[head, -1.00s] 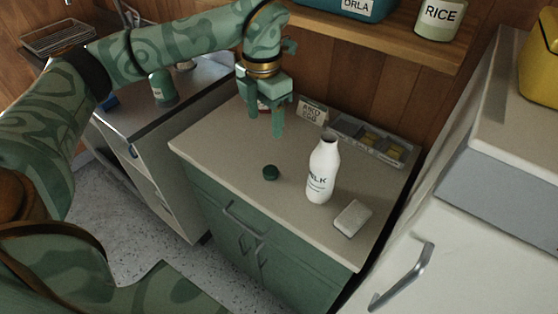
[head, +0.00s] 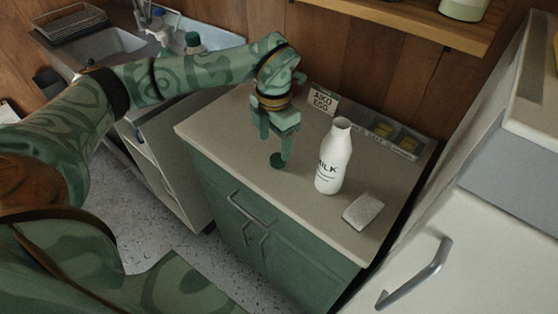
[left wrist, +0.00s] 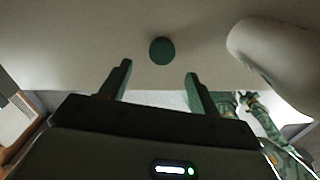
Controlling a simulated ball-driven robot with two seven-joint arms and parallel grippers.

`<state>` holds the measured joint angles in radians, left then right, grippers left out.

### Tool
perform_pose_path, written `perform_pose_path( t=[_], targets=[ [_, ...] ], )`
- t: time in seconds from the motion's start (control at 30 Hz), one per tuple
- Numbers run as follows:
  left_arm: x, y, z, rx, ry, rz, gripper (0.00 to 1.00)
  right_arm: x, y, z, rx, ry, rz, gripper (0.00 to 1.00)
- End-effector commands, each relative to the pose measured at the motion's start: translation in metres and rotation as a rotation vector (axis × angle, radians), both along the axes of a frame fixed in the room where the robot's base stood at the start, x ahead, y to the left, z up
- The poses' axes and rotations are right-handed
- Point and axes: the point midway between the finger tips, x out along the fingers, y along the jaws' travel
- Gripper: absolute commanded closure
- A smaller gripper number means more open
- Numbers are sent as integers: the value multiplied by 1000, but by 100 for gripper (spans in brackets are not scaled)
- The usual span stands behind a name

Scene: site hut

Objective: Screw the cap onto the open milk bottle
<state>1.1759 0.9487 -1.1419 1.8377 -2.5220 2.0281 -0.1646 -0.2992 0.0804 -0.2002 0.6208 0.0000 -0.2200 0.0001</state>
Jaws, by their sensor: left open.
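The open white milk bottle (head: 333,160) stands upright on the cabinet's worktop (head: 222,133) in the head view. In the left wrist view the bottle (left wrist: 275,60) shows at the right. The dark green cap (head: 277,160) lies on the worktop to the left of the bottle. In the left wrist view the cap (left wrist: 162,51) lies beyond the fingertips, roughly between their lines. My left gripper (head: 274,150) is open and empty, just above and beside the cap; its fingers (left wrist: 156,80) are apart in the left wrist view. My right gripper is not in the head view.
A pale sponge-like block (head: 363,210) lies to the right of the bottle near the front edge. A sign (head: 322,100) and a divided tray (head: 405,150) stand along the back. A wooden shelf (head: 420,22) hangs above. A white unit with a handle (head: 415,272) stands at the right.

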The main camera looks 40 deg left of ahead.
Motion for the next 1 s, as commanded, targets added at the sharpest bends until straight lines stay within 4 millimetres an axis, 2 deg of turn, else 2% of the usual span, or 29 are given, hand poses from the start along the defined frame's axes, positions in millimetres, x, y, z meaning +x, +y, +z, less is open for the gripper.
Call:
perform_pose_path(
  t=[0.37,0.47,0.77,1.0],
  targets=[
    [0,0,-2,0,-1,0,38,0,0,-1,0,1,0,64],
    [2,-1,-10,-1,0,0,38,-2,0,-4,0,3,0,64],
    [7,-4,-53,0,3,0,38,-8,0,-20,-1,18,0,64],
    [7,-4,-53,1,-1,0,38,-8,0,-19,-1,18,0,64]
  ],
)
